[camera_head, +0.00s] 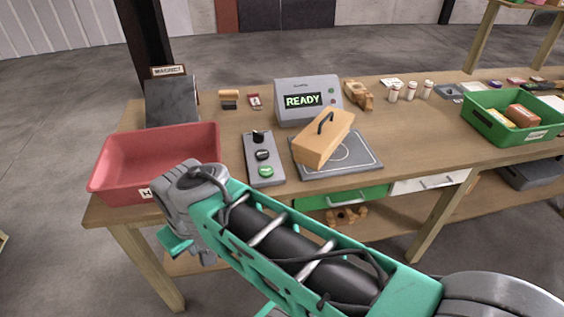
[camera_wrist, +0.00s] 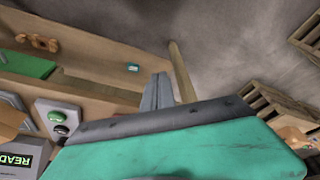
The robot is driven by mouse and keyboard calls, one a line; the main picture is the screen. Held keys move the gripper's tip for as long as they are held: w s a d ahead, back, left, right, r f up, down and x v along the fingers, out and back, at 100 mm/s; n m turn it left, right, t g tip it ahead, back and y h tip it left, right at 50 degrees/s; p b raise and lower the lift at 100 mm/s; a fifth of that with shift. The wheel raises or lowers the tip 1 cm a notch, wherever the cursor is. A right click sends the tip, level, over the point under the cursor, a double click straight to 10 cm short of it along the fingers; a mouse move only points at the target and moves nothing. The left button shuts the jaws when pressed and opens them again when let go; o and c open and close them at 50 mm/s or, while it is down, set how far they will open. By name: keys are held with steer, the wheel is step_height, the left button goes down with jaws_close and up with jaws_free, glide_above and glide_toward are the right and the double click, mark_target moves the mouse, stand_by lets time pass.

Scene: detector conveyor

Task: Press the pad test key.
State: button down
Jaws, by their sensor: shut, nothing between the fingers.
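A grey key panel (camera_head: 263,160) lies on the bench, with a black knob (camera_head: 258,137), a dark button (camera_head: 263,155) and a green button (camera_head: 265,171) in a row. I cannot read any label on them. The dark and green buttons (camera_wrist: 57,116) also show at the left of the wrist view. Right of the panel is a flat grey pad (camera_head: 358,165) with a tan block with a black handle (camera_head: 324,138) on it. Behind, a grey detector unit (camera_head: 308,101) shows READY. My gripper (camera_wrist: 157,90) is shut and empty, off the bench's front edge, away from the buttons; my arm partly hides it in the head view.
A red bin (camera_head: 150,170) stands at the bench's left front, close behind my wrist. A dark sloped magnet stand (camera_head: 171,102) is behind it. A green crate (camera_head: 510,118) with items stands at the right. Small bottles and wooden pieces line the back.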

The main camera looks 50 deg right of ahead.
steer(key=shift+d, duration=0.2)
steer(key=w+d+r+m+t+y+p, duration=0.1)
steer(key=w+d+r+m+p, duration=0.2)
steer(key=w+d+m+p, duration=0.3)
steer(key=w+d+r+m+t+p, duration=0.1)
steer(key=w+d+r+m+p, duration=0.3)
steer(key=d+m, duration=0.35)
steer(key=d+m+t+p, duration=0.4)
steer(key=d+m, duration=0.8)
steer(key=d, duration=0.6)
steer(key=shift+s+f+p, duration=0.2)
steer(key=shift+f+p, duration=0.1)
steer(key=shift+p, duration=0.65)
